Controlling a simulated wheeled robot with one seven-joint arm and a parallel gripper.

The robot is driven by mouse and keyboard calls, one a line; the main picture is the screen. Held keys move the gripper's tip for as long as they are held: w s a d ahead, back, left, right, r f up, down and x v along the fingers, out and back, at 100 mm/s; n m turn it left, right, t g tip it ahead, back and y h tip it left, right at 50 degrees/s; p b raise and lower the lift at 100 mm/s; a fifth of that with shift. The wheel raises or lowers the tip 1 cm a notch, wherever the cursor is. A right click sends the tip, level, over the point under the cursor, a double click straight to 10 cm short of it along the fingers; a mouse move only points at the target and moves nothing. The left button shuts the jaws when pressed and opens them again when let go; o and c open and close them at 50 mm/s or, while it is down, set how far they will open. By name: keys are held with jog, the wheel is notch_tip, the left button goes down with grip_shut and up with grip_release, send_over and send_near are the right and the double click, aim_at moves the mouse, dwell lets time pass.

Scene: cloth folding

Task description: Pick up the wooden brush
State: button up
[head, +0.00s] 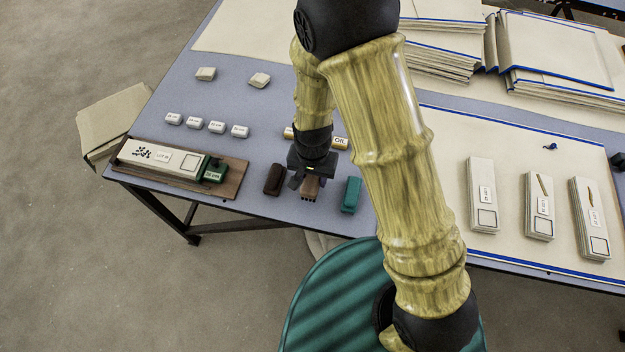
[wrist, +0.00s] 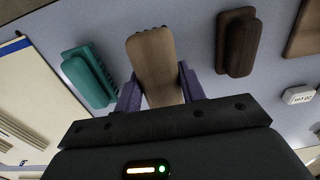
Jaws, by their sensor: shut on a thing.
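The wooden brush (head: 311,189) is light brown, with dark bristle tips at its edge. It lies over the blue-grey table between a dark brown brush and a green brush. My gripper (head: 306,178) reaches down onto it from above. In the wrist view the wooden brush (wrist: 155,62) sits between the two purple fingers of my gripper (wrist: 158,90), which are closed on its sides. My gripper hides part of the brush in the head view. I cannot tell whether the brush still touches the table.
The dark brown brush (head: 274,180) stands close on the left and the green brush (head: 351,194) close on the right. A wooden tray (head: 236,168) with a cloth stack is further left. Several small white labelled blocks (head: 217,127) lie behind. The table's front edge is near.

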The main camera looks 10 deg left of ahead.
notch_tip(320, 180, up, 7)
dwell(0.6)
jog(key=o, duration=0.4)
jog(key=shift+c, duration=1.2)
jog(key=shift+w+d+f, duration=0.1)
jog(key=shift+w+d, duration=0.1)
jog(key=shift+w, duration=0.05)
jog(key=shift+n, duration=0.5)
jog(key=w+d+f, duration=0.1)
jog(key=w+d, duration=0.3)
jog(key=d, duration=0.3)
jog(key=w+d+f, duration=0.2)
jog(key=w+d, duration=0.3)
jog(key=d, duration=0.2)
jog(key=w+d+f, duration=0.1)
jog(key=w+d, duration=0.4)
jog(key=d, duration=0.3)
jog(key=shift+w+f, duration=0.2)
jog(key=shift+w, duration=0.05)
jog(key=shift+a, duration=0.1)
